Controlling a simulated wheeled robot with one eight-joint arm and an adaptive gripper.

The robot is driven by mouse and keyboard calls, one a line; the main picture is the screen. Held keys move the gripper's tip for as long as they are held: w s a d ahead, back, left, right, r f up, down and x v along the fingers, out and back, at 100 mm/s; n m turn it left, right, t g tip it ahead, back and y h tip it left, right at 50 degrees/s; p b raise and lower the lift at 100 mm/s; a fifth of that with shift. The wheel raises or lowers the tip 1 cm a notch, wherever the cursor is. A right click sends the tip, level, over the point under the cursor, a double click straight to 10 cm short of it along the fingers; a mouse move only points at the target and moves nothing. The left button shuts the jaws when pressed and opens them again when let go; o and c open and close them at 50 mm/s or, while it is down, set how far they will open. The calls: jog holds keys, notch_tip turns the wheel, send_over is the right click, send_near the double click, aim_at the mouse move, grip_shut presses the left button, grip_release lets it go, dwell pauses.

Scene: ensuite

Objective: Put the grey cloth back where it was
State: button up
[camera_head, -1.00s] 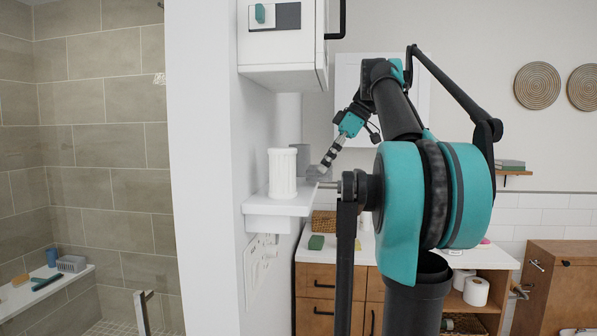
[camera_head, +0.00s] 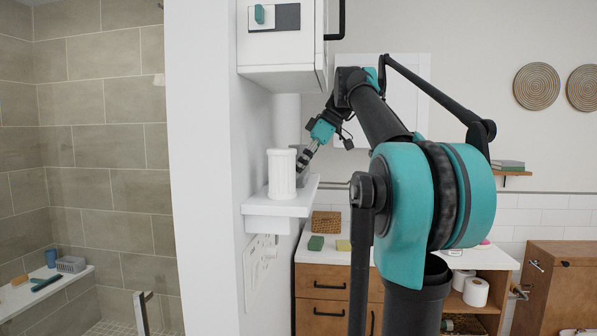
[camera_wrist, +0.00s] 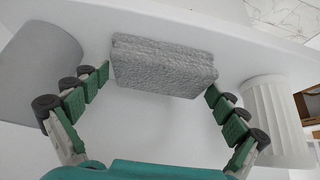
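The grey cloth (camera_wrist: 165,65) is a thick, rough-textured folded block. In the wrist view it lies between the fingertips of my gripper (camera_wrist: 158,82). The fingers are spread about as wide as the cloth and their tips meet its two ends, so the gripper looks shut on it. In the head view my gripper (camera_head: 304,158) is over the small white wall shelf (camera_head: 282,207), just behind and right of the white ribbed cup (camera_head: 282,174). Whether the cloth touches the shelf is hard to tell.
The cup also stands close to the right finger in the wrist view (camera_wrist: 272,112). A smooth grey object (camera_wrist: 38,55) is close on the left. A white cabinet (camera_head: 282,50) hangs above the shelf. Below are a wooden drawer unit (camera_head: 320,280), a green block (camera_head: 316,242) and a wicker box (camera_head: 327,221).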

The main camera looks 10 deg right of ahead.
jog(key=shift+r, duration=0.1)
jog(key=v, duration=1.2)
jog(key=shift+d, duration=0.1)
dwell(0.3)
